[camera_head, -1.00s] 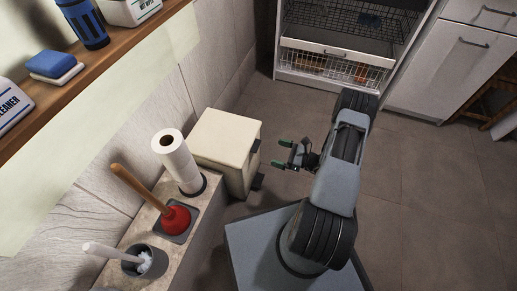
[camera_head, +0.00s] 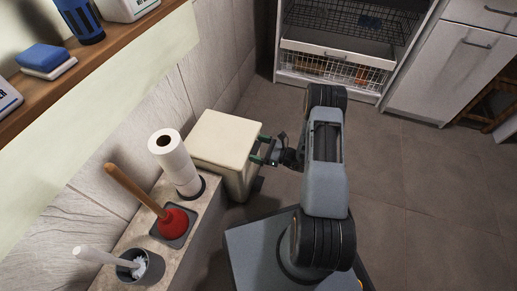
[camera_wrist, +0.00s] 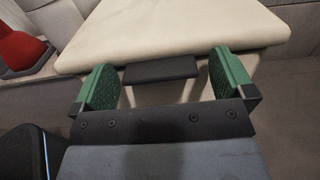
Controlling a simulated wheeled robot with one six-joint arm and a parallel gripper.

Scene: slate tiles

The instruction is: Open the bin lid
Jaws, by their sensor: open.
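The bin (camera_head: 238,178) is a cream box standing on the floor beside the stone ledge. Its flat lid (camera_head: 226,138) is shut. In the wrist view the lid (camera_wrist: 170,28) fills the top, with a dark handle tab (camera_wrist: 161,69) sticking out under its front edge. My gripper (camera_head: 262,148) is at the bin's right side, near the lid's edge. In the wrist view its green fingers (camera_wrist: 163,84) are apart, one on each side of the tab, with nothing gripped. I cannot tell whether the fingers touch the bin. A dark pedal (camera_head: 258,184) shows low on the bin.
The ledge (camera_head: 200,207) left of the bin bears a paper roll (camera_head: 174,163), a red plunger (camera_head: 173,221) and a toilet brush in its holder (camera_head: 141,266). A wooden shelf (camera_head: 95,57) runs above. Open floor lies to the right, with a white rack cabinet (camera_head: 330,55) behind.

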